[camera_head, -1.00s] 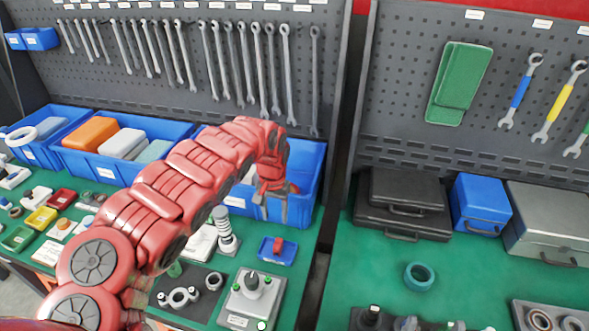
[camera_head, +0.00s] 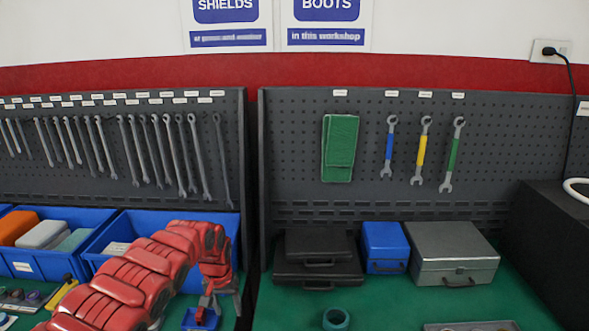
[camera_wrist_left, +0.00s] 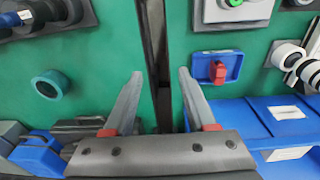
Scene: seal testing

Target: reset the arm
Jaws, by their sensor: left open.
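My left arm comes in from the lower left of the head view, red and segmented, and bends down at its end. My right gripper is not in view.
Blue bins (camera_head: 75,216) stand along the back of the left bench. A teal ring (camera_head: 336,319) lies on the right bench (camera_head: 385,298). Black cases (camera_head: 318,270), a blue box (camera_head: 384,248) and a grey metal case (camera_head: 452,254) stand behind it. Pegboards with wrenches rise at the back.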

